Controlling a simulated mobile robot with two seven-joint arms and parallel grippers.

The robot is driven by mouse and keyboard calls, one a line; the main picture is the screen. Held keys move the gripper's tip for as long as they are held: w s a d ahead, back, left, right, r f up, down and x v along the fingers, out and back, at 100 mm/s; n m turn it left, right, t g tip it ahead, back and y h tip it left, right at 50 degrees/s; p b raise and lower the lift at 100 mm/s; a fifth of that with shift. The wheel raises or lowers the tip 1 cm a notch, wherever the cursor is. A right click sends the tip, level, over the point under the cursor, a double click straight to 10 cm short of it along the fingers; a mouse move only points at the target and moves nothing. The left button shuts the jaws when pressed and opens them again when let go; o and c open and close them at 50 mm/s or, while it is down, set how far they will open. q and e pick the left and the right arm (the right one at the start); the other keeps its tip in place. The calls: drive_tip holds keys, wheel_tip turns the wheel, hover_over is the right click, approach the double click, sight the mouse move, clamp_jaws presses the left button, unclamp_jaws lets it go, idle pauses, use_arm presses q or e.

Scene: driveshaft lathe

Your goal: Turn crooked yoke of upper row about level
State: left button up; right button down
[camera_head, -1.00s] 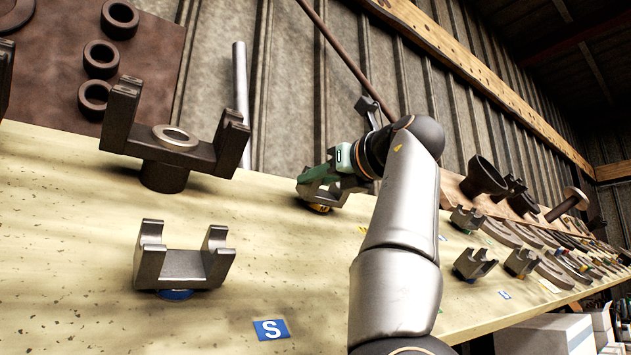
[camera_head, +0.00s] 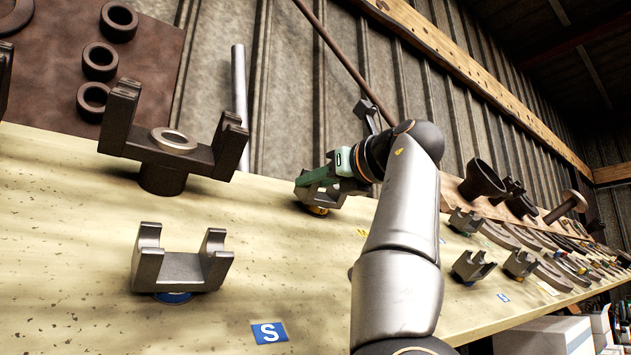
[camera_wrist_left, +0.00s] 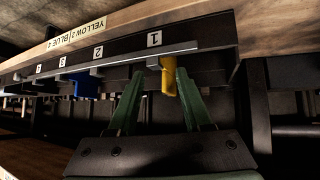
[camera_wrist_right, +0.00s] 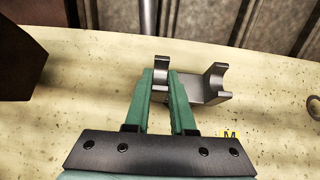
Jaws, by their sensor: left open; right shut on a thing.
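The grey two-pronged yoke (camera_head: 322,199) in the upper row sits on a yellow-ringed base (camera_head: 318,211), partly hidden by my right gripper (camera_head: 333,172). In the right wrist view, my right gripper (camera_wrist_right: 163,78) is shut on the left prong of this yoke (camera_wrist_right: 203,86); the right prong is free. A second grey yoke (camera_head: 180,269) stands in front on a blue base (camera_head: 173,297). My left gripper (camera_wrist_left: 155,75) shows only in the left wrist view. It is open, with a yellow hook (camera_wrist_left: 168,78) of a numbered rack (camera_wrist_left: 115,55) between or near its fingers.
A large dark fork with a ring (camera_head: 174,139) stands at the left. A blue S tag (camera_head: 269,332) lies in front, and a yellow M tag (camera_wrist_right: 230,133) lies near the held yoke. Several smaller yokes and curved parts (camera_head: 475,265) fill the right side of the table.

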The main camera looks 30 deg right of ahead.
drive_tip(key=shift+a, duration=0.2)
drive_tip(key=c, duration=1.2)
unclamp_jaws()
drive_tip(key=shift+o, duration=1.4)
drive_tip(key=shift+w+a, duration=0.15)
drive_tip(key=shift+w, duration=0.1)
drive_tip(key=shift+o, duration=1.2)
drive_tip(key=shift+f, duration=0.1)
drive_tip(key=shift+d+f, duration=0.15)
drive_tip(key=shift+d, duration=0.05)
use_arm(q)
drive_tip(key=shift+f, duration=0.15)
drive_tip(key=f+b, duration=0.1)
drive_tip(key=b, duration=0.2)
drive_tip(key=shift+d+f+b, duration=0.3)
drive_tip(key=shift+f, duration=0.1)
use_arm(e)
drive_tip(key=s+d, duration=0.1)
drive_tip(key=s, duration=1.1)
drive_tip(key=shift+s, duration=0.3)
